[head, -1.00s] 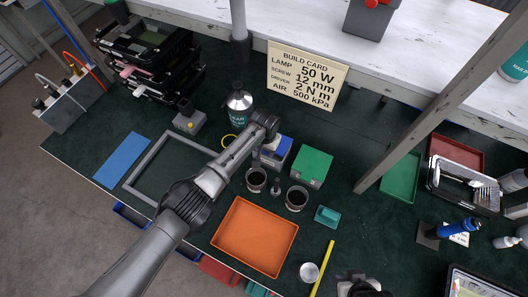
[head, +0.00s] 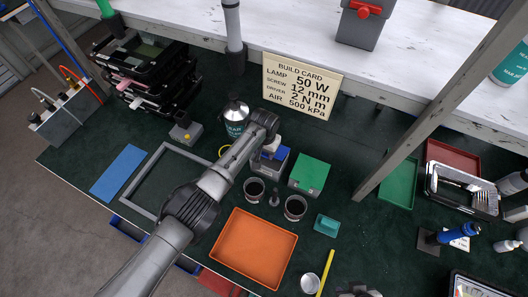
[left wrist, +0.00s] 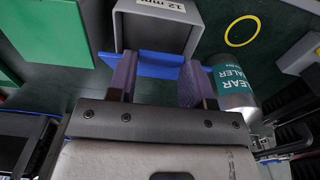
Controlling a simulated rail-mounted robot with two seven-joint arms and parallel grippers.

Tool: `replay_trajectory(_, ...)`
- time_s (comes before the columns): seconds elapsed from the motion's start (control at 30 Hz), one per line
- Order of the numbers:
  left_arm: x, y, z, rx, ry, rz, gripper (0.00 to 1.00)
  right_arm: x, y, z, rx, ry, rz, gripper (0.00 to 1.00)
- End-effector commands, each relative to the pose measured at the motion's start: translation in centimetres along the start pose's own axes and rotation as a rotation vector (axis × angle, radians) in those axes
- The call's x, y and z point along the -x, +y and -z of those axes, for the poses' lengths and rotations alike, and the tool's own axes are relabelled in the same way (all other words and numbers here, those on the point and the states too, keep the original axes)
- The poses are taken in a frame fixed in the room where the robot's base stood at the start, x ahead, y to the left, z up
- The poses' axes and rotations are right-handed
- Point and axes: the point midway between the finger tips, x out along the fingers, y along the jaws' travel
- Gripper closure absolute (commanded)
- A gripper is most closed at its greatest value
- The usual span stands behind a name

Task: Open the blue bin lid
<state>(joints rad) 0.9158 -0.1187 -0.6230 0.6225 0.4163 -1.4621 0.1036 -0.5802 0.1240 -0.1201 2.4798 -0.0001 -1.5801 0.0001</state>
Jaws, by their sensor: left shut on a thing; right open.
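The blue-lidded bin (head: 279,166) stands on the green bench mat, left of a bin with a green lid (head: 309,172). In the left wrist view it is a grey box (left wrist: 188,25) with a "12 mm" label. My left gripper (left wrist: 153,75) is shut on the edge of the blue lid (left wrist: 154,60), which appears tilted up from the box. In the head view the left gripper (head: 260,152) hides part of the lid. My right gripper (head: 356,290) shows only in part at the bottom edge, empty and away from the bin.
Two dark cups (head: 254,189) and a small dark fitting stand just in front of the bin. A sealer bottle (head: 235,118) stands behind my left wrist. An orange tray (head: 253,247) lies in front. A grey frame (head: 140,196) lies to the left.

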Motion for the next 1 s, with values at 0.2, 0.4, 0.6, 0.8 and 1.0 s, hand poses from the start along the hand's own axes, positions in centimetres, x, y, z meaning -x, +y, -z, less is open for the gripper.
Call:
replay_trajectory(0.2, 0.1, 0.0, 0.2, -0.001, 0.011, 0.001, 0.39, -0.1, -0.1, -0.1, -0.003, -0.001, 0.003, 0.57)
replay_trajectory(0.4, 0.0, 0.0, 0.1, -0.001, 0.007, 0.001, 0.28, 0.0, -0.1, 0.1, -0.004, 0.002, 0.003, 0.57)
replay_trajectory(0.6, 0.2, 0.0, 0.1, 0.000, 0.006, 0.000, 0.28, 0.1, -0.2, 0.1, -0.006, 0.001, 0.005, 0.57)
replay_trajectory(0.8, 2.6, 0.0, 0.1, -0.002, 0.006, 0.000, 0.28, 0.9, -0.1, 0.3, -0.006, 0.001, 0.005, 0.57)
replay_trajectory(1.0, 6.6, 0.0, 0.1, -0.001, 0.009, -0.001, 0.28, 1.6, -0.1, 0.6, -0.006, 0.001, 0.005, 0.57)
